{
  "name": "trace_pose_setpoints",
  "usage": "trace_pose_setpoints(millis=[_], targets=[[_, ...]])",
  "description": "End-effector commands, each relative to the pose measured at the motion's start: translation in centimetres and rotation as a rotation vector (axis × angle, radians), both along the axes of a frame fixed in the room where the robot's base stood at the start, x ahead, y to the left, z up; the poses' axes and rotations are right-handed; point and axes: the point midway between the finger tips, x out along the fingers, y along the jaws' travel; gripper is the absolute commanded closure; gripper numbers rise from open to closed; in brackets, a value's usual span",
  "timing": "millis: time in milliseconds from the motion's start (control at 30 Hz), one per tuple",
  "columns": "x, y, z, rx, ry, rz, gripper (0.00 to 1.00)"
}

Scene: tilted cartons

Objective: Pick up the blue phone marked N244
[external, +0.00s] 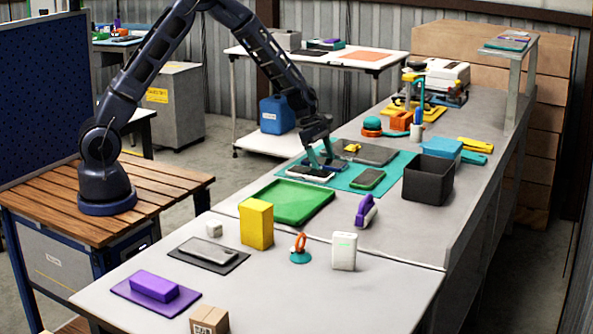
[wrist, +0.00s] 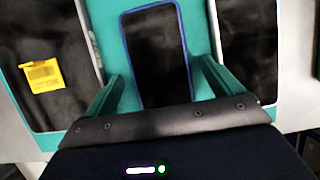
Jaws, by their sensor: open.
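A phone with a blue rim and a dark face (wrist: 155,50) lies on the teal mat (wrist: 103,22). In the wrist view it runs between the two teal fingers of my gripper (wrist: 159,72), which are open, one on each side and apart from it. No N244 mark can be read; the near end is hidden behind the gripper body. In the external view my gripper (external: 323,166) is low over the teal mat (external: 337,181), and the blue phone is mostly hidden there.
A dark tablet (wrist: 50,100) with a yellow tag (wrist: 43,74) lies left of the phone. A pale-rimmed dark device (wrist: 248,45) lies right. A green phone (external: 368,179), a black bin (external: 428,182) and a green tray (external: 290,202) are near.

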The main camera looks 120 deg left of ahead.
Motion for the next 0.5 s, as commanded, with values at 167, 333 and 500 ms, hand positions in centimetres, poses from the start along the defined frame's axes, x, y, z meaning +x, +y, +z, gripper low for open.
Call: trace_pose_setpoints(millis=[167,333,500], targets=[[0.01,-0.01,0.04,0.0,0.0,0.0,0.21],[0.02,-0.01,0.04,0.0,0.0,-0.001,0.54],[0.03,-0.01,0.07,0.0,0.0,-0.001,0.63]])
